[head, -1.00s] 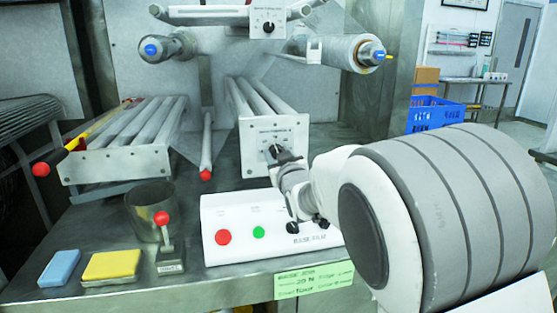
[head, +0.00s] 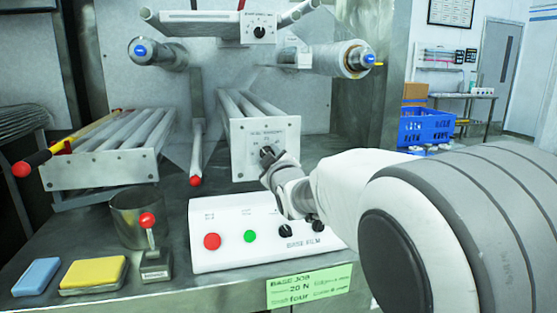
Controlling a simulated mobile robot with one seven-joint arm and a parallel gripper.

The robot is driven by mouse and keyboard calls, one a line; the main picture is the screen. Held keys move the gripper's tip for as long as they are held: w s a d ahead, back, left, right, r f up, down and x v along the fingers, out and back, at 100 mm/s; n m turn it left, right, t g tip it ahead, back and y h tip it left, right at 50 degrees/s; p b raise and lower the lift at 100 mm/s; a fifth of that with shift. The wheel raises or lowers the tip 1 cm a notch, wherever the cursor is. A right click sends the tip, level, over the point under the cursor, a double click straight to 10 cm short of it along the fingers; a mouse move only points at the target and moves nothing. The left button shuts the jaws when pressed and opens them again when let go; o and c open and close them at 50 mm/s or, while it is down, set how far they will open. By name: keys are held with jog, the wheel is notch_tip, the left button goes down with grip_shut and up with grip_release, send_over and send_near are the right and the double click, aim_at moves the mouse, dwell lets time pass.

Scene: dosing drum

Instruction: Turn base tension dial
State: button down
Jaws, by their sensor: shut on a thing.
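The base tension dial (head: 267,151) is a small dark knob on the white face plate (head: 285,135) at the front end of the lower roller unit. My gripper (head: 270,160) is at this knob and shut on it, with my arm reaching in from the right. The fingers cover most of the dial, so its pointer and setting cannot be read. A green label (head: 309,286) on the table's front edge reads "BASE JOB", "20 N" and "four".
Below my gripper is a white control box (head: 255,235) with red and green buttons and dark knobs. A metal cup (head: 137,215), a red-knobbed lever (head: 152,245), and yellow (head: 93,272) and blue (head: 36,276) blocks stand at left. An upper dial (head: 259,32) is above.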

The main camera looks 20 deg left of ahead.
dwell(0.3)
jog(key=shift+c, duration=2.1)
grip_release()
jog(key=shift+s, duration=0.1)
jog(key=p+v, duration=0.2)
jog(key=v, duration=1.5)
jog(key=shift+d, duration=0.2)
